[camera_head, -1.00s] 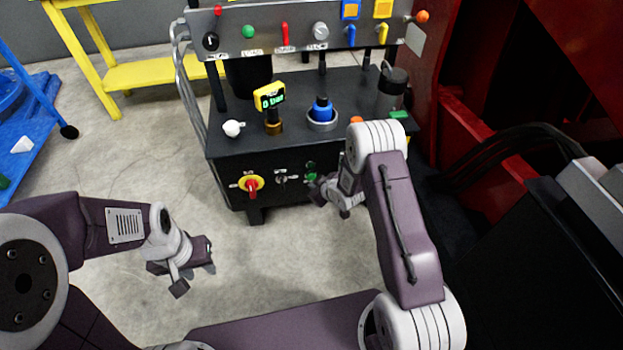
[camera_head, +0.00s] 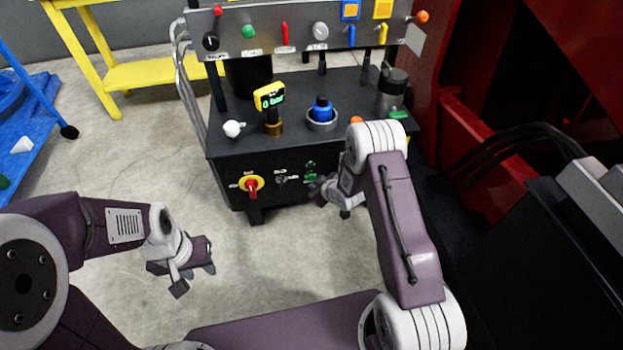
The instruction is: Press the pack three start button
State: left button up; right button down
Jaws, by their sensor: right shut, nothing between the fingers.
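The black power pack (camera_head: 235,170) stands ahead of me, with a low front panel. On that panel two small green round controls (camera_head: 311,176) sit one above the other, right of a small selector switch (camera_head: 281,179). Their labels are too small to read, so I cannot tell which is the start button. My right gripper (camera_head: 318,191) is shut and empty, just below and right of the lower green control. I cannot tell whether it touches the panel. My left gripper (camera_head: 196,278) is open and empty over the floor, left of and nearer than the pack.
A yellow-and-red rotary switch (camera_head: 250,184) is on the panel's left. A yellow gauge (camera_head: 270,96) and a blue knob (camera_head: 322,108) stand on the pack's top. An upper panel (camera_head: 265,33) carries more controls. Red structure (camera_head: 465,145) bounds the right. Floor in front is clear.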

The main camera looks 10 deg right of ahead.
jog(key=shift+w, duration=0.1)
dwell(0.7)
jog(key=shift+w, duration=0.35)
jog(key=shift+w, duration=0.45)
dwell(0.6)
jog(key=shift+s, duration=0.1)
jog(key=shift+s+p, duration=0.35)
jog(key=shift+s, duration=0.4)
jog(key=s+p, duration=0.1)
jog(key=s, duration=0.4)
jog(key=shift+a, duration=0.1)
